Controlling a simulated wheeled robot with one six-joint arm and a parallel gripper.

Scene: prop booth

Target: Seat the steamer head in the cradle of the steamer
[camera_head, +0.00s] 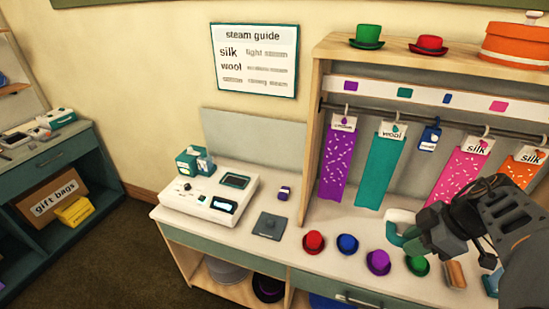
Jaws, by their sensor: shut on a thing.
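My gripper (424,234) is at the right, above the counter, shut on a curved white and teal piece (399,217), which looks like the steamer head. The piece sticks out to the left of the jaws, above the row of small hats. The jaws hide part of it. The steamer and its cradle I cannot make out for certain; a teal object (491,283) at the lower right is mostly hidden by my arm.
A white machine with a display (208,192) and a dark square pad (268,226) are on the counter's left. Small red (313,242), blue (347,244), purple (378,262) and green (418,265) hats line the counter. Fabric swatches (381,170) hang behind.

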